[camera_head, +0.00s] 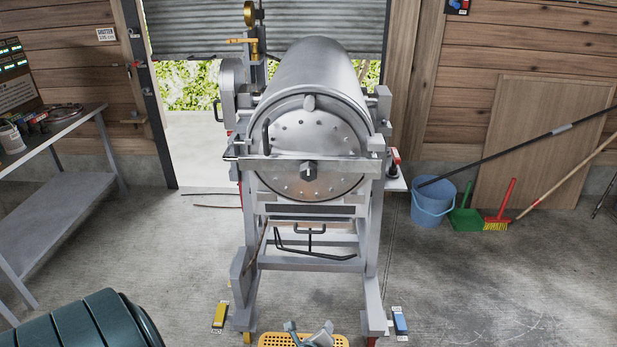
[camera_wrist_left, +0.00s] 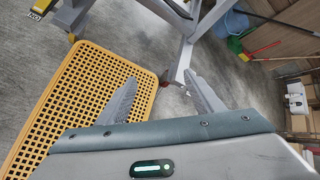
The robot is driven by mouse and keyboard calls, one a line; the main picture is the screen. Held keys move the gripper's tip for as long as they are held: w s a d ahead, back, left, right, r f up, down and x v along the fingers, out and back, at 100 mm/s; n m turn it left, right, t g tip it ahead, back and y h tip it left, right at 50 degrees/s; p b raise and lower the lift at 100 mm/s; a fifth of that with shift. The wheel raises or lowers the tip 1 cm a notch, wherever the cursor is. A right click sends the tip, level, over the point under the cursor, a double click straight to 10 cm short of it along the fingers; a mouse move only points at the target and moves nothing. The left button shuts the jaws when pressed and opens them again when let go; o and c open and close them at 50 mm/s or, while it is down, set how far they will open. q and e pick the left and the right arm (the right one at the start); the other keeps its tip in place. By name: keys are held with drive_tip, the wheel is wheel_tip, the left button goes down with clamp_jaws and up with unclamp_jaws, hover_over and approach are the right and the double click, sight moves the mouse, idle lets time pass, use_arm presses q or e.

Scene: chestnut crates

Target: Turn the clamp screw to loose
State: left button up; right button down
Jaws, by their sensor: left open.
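The clamp screw (camera_head: 308,169) is a dark knob at the middle of a grey clamp bar (camera_head: 345,166). The bar crosses the round, perforated front lid (camera_head: 297,134) of a metal drum (camera_head: 315,75) on a grey stand. My left gripper (camera_head: 309,328) is at the bottom edge of the head view, well below the screw and apart from it. In the left wrist view its two fingers (camera_wrist_left: 163,92) are spread with nothing between them. The screw does not show in the wrist view. My right gripper is in neither view.
A yellow perforated panel (camera_wrist_left: 90,65) lies low beneath my left gripper. The stand's legs (camera_head: 372,295) and a low black bar (camera_head: 315,256) are in front. A workbench (camera_head: 62,180) is at left; a blue bucket (camera_head: 432,208) and brushes are at right.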

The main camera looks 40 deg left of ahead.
sight(308, 176)
use_arm(q)
drive_tip(key=w+a+r+m+t+y, duration=0.2)
drive_tip(key=w+r+m, duration=0.1)
drive_tip(key=r, duration=0.9)
drive_tip(key=w+a+r+m+t+y, duration=0.2)
drive_tip(key=w+r+m, duration=0.1)
drive_tip(key=r, duration=1)
drive_tip(key=s+a+r+m+y, duration=0.1)
drive_tip(key=s+r, duration=0.1)
drive_tip(key=r, duration=0.7)
drive_tip(key=s+r+m+t+y+b, duration=0.1)
drive_tip(key=s+r+m+y, duration=0.1)
drive_tip(key=r, duration=0.6)
drive_tip(key=shift+s+a+r, duration=0.35)
drive_tip(key=shift+r, duration=0.05)
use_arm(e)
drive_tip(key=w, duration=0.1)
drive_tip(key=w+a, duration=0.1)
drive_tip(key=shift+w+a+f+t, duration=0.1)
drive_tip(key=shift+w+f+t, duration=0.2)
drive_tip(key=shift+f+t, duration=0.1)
